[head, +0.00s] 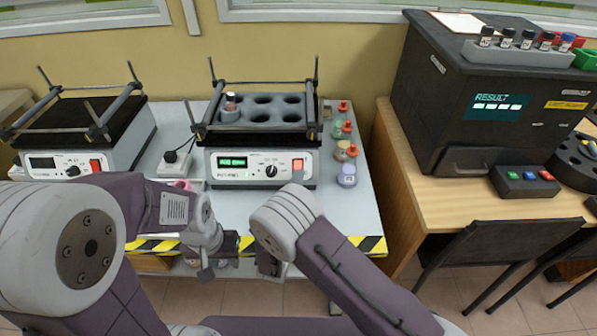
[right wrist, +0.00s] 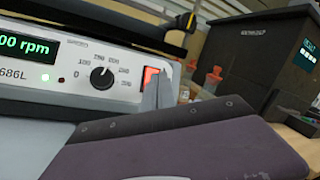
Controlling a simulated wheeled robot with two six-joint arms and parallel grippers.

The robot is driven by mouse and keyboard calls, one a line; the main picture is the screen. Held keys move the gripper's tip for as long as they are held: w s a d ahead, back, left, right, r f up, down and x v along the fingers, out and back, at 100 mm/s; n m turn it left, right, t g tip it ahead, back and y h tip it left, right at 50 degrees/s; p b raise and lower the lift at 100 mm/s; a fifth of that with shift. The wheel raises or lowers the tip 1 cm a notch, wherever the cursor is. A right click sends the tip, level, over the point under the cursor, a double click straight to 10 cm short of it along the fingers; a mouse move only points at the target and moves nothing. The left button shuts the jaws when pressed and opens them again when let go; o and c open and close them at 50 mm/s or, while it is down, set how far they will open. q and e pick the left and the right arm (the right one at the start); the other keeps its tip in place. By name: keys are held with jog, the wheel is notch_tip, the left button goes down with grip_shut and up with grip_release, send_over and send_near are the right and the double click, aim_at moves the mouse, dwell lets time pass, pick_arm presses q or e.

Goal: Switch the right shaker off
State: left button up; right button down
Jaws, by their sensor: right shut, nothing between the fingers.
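The right shaker (head: 236,174) stands on the grey bench with its green display lit. The right wrist view shows its front panel (right wrist: 62,87) close up, with "00 rpm" readable, a green light and a dark knob (right wrist: 103,77). Its orange-red switch (right wrist: 149,78) glows at the right of the panel. My right gripper (right wrist: 160,92) is shut and empty, its grey fingertips right at the switch and partly covering it; I cannot tell whether they touch. My left gripper (head: 206,271) hangs low by the bench's front edge, away from the shaker; its jaws are unclear.
A second shaker (head: 45,172) with a dark display stands at the left. The right shaker carries a grey rack (head: 262,116) with one bottle (head: 231,104). Several small bottles (head: 346,175) stand just right of it. A black analyser (head: 450,90) sits on the wooden table.

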jog(key=shift+w+f, duration=0.1)
dwell(0.6)
jog(key=shift+w+f, duration=0.1)
jog(key=shift+w, duration=0.15)
jog(key=shift+w+f+b, duration=0.2)
jog(key=shift+w+b, duration=0.05)
jog(key=shift+b, duration=0.05)
dwell(0.6)
jog(key=shift+s+r+p, duration=0.45)
jog(key=shift+s+p, duration=0.1)
jog(key=shift+s, duration=0.1)
jog(key=s+r+p, duration=0.1)
jog(key=s, duration=0.1)
jog(key=s+r+p, duration=0.2)
dwell(0.4)
